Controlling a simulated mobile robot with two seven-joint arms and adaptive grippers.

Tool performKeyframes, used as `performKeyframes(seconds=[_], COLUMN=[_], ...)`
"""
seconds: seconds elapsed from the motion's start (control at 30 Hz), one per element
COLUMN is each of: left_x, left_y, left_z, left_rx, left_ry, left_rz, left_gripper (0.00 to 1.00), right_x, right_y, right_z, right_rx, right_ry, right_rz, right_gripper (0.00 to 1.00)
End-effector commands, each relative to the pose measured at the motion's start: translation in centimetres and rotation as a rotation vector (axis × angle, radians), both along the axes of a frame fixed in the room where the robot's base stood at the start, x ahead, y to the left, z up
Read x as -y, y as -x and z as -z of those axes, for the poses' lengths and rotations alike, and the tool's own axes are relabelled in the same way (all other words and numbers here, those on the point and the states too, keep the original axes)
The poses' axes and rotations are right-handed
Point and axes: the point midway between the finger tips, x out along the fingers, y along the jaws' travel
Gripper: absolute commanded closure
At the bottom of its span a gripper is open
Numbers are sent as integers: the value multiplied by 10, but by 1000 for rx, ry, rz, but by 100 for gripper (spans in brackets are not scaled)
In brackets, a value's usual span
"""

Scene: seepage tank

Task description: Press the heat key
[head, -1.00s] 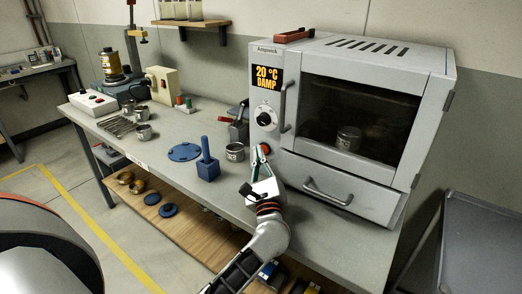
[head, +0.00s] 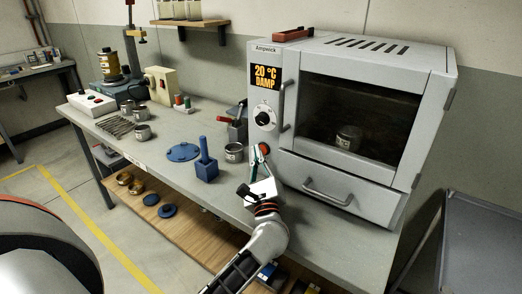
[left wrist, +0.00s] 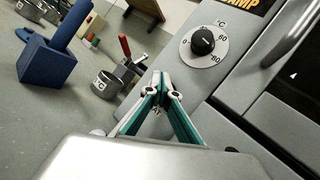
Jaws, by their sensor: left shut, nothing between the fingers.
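The grey oven (head: 375,178) stands on the right of the bench. Its display (head: 265,77) reads "20 °C DAMP". Below that is a black dial (head: 264,118), which also shows in the left wrist view (left wrist: 203,41) with a 0, 60, 80 scale. My left gripper (head: 262,150) is shut and empty, its tips at the oven's front panel below the dial. In the left wrist view the gripper (left wrist: 162,78) covers this part of the panel; letters like "AT" show between its fingers. My right gripper is out of view.
A metal tin (head: 234,152) and a red-handled tool (head: 238,130) stand close left of the gripper. A blue block with a handle (head: 206,167) and a blue disc (head: 183,152) lie further left. The oven's door handle (head: 282,106) and drawer handle (head: 327,193) stick out nearby.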

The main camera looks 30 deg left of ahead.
Motion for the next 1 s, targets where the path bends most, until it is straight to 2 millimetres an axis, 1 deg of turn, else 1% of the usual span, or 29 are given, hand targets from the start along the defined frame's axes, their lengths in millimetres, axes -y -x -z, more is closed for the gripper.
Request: performKeyframes(seconds=[0.03, 0.17, 0.37, 0.7, 1.0], left_x=[0, 0, 0, -2, -2], left_y=[-2, 0, 17, 45, 49], left_z=[12, 14, 17, 13, 11], left_rx=[-20, -22, -29, -24, -19], left_ry=[-8, -9, -10, -7, -6], left_rz=[-3, -1, 2, 2, 3], left_gripper=[100, 100, 100, 100, 100], right_x=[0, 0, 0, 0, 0], right_y=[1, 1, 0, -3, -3], right_z=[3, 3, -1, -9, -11], right_rx=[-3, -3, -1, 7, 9], right_ry=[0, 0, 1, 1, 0], right_rz=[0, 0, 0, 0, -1], right_gripper=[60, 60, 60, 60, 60])
